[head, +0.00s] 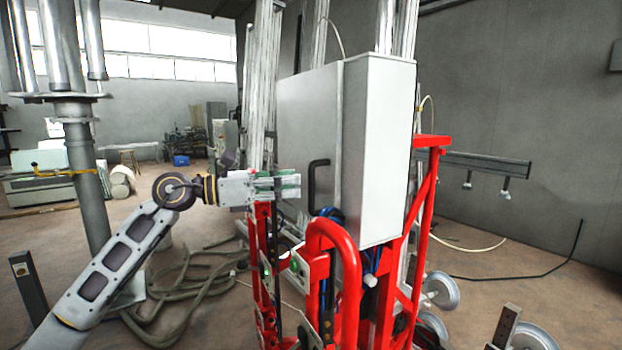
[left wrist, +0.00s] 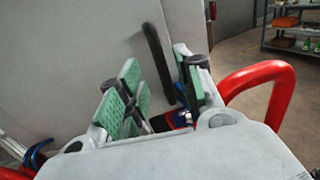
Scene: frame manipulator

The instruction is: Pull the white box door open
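The white box (head: 380,150) is mounted upright on a red and metal frame in the head view. Its door (head: 305,110) is the flat face on the left and looks shut. A black bar handle (head: 312,187) stands out from the door near its right edge. My left gripper (head: 293,186) is level with the handle, just left of it. In the left wrist view its green-padded fingers (left wrist: 157,70) are spread apart and empty. The handle (left wrist: 154,50) shows in the gap between them, apparently just beyond the tips. My right gripper is not in view.
A red tubular rail (head: 345,255) curves up below the handle, close under my left gripper; it also shows at right in the left wrist view (left wrist: 270,75). Hoses (head: 190,290) lie on the floor at left. The space left of the door looks open.

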